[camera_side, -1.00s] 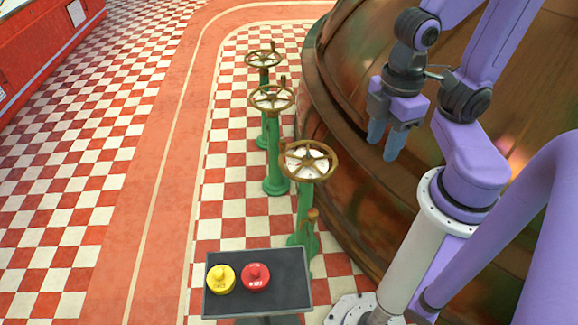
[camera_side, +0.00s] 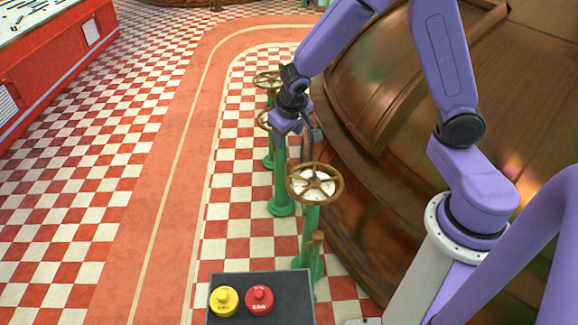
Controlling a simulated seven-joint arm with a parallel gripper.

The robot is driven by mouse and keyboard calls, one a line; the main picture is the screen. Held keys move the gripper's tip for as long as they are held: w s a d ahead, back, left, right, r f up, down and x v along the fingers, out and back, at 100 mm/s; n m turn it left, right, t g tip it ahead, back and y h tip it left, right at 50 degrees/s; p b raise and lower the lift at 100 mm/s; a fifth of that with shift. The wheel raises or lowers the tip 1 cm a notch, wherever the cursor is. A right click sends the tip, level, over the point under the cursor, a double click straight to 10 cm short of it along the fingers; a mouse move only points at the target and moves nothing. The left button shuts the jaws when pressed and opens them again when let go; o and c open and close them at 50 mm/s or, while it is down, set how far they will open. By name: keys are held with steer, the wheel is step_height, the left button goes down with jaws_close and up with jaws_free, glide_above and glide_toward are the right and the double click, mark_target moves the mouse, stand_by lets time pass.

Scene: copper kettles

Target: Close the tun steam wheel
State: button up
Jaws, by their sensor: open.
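Three brass handwheels stand on green posts in a row beside the copper vessel. The near wheel (camera_side: 315,184) has a white face under its spokes and an upright wooden-looking grip below it. The middle wheel (camera_side: 262,119) is largely hidden behind my gripper. The far wheel (camera_side: 267,79) shows just beyond my wrist. I cannot tell which one is the tun steam wheel. My gripper (camera_side: 297,143) points down, open, at the middle wheel, behind the near wheel in the picture. Whether its fingers touch the middle wheel's rim is unclear.
A dark stand (camera_side: 284,284) with a yellow button (camera_side: 224,301) and a red button (camera_side: 259,299) is at the front. The large copper vessel (camera_side: 400,100) fills the right side. Checkered floor (camera_side: 222,215) left of the posts is clear. A red cabinet (camera_side: 50,75) stands at upper left.

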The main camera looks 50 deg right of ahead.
steer(key=w+d+f+m, duration=0.5)
steer(key=w+d+f, duration=0.2)
steer(key=w+f, duration=0.1)
steer(key=m, duration=0.3)
glide_toward(289, 163)
steer(key=shift+h, duration=0.3)
steer(key=x, duration=1.1)
steer(key=shift+w+a+f, duration=0.1)
steer(key=shift+a+f, duration=0.1)
steer(key=shift+f, duration=0.2)
jaws_close()
